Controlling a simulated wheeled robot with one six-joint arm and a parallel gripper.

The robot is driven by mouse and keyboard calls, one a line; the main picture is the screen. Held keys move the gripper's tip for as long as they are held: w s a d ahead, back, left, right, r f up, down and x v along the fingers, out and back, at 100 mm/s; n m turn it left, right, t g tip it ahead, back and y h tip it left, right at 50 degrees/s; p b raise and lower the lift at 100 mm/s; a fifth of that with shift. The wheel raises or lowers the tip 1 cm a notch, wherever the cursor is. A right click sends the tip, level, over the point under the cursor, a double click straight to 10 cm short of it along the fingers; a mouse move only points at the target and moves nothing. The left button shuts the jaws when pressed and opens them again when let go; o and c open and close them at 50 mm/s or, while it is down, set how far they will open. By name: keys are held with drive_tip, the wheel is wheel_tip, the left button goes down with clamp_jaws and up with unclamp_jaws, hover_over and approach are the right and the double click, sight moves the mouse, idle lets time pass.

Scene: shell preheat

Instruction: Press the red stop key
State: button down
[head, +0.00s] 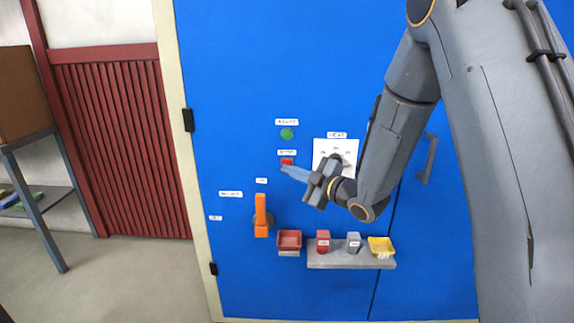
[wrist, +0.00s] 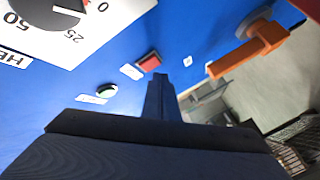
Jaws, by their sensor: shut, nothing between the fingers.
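The red stop key (head: 287,161) is a small square button on the blue door front, below a round green button (head: 287,134). It also shows in the wrist view (wrist: 150,60), beside a white label. My gripper (head: 286,169) is shut and empty, with its narrow tip pointing at the door just below the key. In the wrist view the shut fingers (wrist: 159,78) end close to the key's edge. I cannot tell whether they touch it. The key's lower part is near or behind the fingertips in the head view.
A white dial plate (head: 348,147) is right of the key, partly behind my wrist. An orange lever handle (head: 261,215) stands out from the door below. A grey shelf (head: 335,262) carries red and grey containers and a yellow tray (head: 380,245). A grey door handle (head: 428,160) is at right.

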drive_tip(key=s+p, duration=0.1)
drive_tip(key=s, duration=0.4)
drive_tip(key=shift+a, duration=0.1)
idle(0.5)
idle(0.5)
